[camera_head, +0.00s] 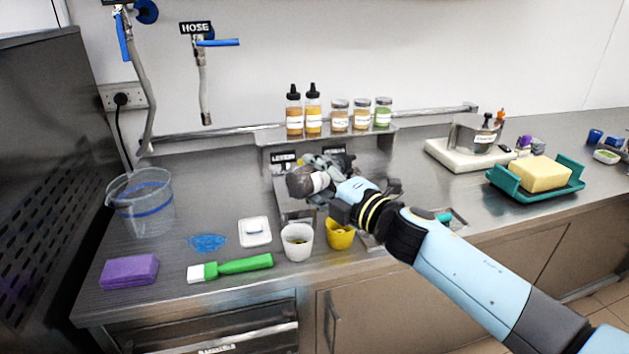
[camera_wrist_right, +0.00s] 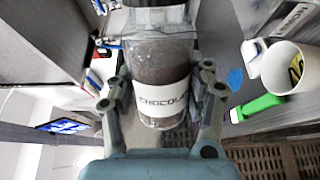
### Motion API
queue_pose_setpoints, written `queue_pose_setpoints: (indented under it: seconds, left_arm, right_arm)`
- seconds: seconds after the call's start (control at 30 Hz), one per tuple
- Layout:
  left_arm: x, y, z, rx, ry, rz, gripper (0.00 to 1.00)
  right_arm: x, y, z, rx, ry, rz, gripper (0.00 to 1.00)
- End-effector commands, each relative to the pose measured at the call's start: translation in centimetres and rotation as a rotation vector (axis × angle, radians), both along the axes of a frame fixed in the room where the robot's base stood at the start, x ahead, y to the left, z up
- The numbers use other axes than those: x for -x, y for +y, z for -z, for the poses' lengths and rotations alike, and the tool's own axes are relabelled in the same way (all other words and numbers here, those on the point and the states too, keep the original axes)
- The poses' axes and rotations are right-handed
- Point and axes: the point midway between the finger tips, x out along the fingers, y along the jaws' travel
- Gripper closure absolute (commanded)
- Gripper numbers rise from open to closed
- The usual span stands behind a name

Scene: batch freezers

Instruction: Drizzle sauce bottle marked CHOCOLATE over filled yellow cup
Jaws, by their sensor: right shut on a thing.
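My right gripper (camera_head: 332,184) is shut around the sauce bottle (camera_head: 303,183), a dark bottle with a white label. In the right wrist view the label on the bottle (camera_wrist_right: 160,62) reads "CHOCOLA", the rest hidden by its curve, between the two fingers of my gripper (camera_wrist_right: 160,95). The bottle is tilted well over, in the air above and left of the yellow cup (camera_head: 341,238) in the head view. The yellow cup stands upright at the counter's front; its contents are too small to make out. No sauce stream is visible. My left gripper is out of view.
A white cup (camera_head: 297,243) stands just left of the yellow cup. A green brush (camera_head: 235,266), purple sponge (camera_head: 130,271) and clear bucket (camera_head: 141,203) lie further left. A shelf (camera_head: 275,140) with bottles and jars is behind. A teal tray (camera_head: 575,178) is right.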

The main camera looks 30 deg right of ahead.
Motion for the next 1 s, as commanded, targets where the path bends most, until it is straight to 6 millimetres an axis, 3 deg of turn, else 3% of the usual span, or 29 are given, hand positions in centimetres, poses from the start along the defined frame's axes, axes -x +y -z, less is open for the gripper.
queue_pose_setpoints:
  seconds: [0.4,1.0]
  left_arm:
    - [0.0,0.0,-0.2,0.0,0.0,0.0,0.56]
    - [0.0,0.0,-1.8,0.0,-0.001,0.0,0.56]
  right_arm:
    - [0.0,0.0,-0.4,0.041,-0.01,0.0,0.81]
    - [0.0,0.0,-3.2,0.405,-0.09,0.0,0.81]
